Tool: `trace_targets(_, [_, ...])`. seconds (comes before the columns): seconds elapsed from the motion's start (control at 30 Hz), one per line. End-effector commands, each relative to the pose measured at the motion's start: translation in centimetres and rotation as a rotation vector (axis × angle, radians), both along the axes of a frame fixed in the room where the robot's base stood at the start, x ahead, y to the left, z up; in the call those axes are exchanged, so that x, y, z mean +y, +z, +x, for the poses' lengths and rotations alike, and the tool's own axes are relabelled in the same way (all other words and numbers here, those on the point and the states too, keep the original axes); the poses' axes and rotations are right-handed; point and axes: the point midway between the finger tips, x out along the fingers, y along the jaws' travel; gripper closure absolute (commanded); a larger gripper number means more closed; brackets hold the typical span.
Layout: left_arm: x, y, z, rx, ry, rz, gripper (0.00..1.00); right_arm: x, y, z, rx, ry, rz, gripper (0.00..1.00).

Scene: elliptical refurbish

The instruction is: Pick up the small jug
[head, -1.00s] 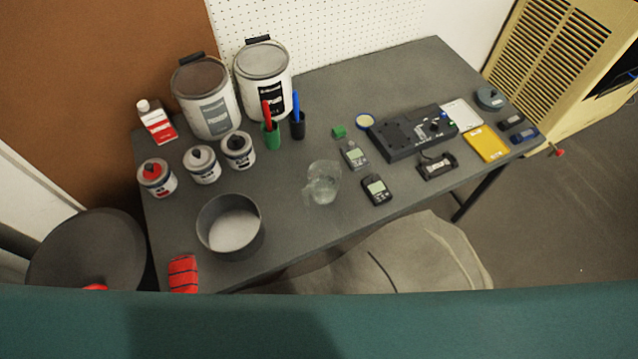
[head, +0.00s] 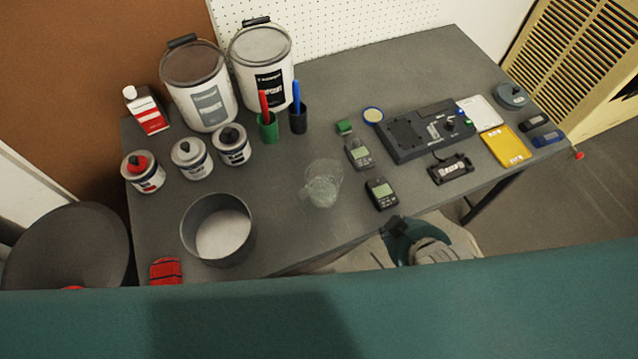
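The small jug (head: 322,184) is clear glass and stands near the middle of the grey table, towards its front edge. It looks upright and apart from the things around it. A teal and dark part, probably the end of my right arm, shows low beyond the table's front edge, right of and below the jug. It is small and partly hidden, so its fingers cannot be made out. It is not touching the jug. My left gripper is not in view.
On the table (head: 310,235), a round grey pan (head: 188,228) stands left of the jug and a dark handheld meter (head: 381,193) right of it. Cans and two large buckets (head: 262,65) stand back left. A black device (head: 425,130) lies right. The front strip beside the jug is clear.

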Motion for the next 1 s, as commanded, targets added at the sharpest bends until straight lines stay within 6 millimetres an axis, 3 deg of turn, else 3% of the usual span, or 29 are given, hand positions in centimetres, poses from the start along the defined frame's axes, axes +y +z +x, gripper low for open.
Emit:
trace_targets(0.17, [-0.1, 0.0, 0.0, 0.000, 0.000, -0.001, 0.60, 1.9, 0.0, 2.0, -0.144, 0.055, 0.009, 0.76])
trace_targets(0.37, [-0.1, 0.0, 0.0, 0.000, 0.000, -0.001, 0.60, 6.0, 0.7, 3.2, -0.326, 0.168, 0.063, 0.76])
trace_targets(0.63, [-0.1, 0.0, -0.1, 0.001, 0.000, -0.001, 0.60, 13.5, 2.1, 0.8, -0.517, 0.384, 0.215, 0.76])
trace_targets(0.77, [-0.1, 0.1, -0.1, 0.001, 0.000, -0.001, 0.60, 15.0, 2.3, 0.5, -0.544, 0.421, 0.249, 0.76])
trace_targets(1.0, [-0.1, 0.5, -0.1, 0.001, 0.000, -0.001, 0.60, 16.7, 1.0, 3.6, -0.548, 0.423, 0.250, 0.76])
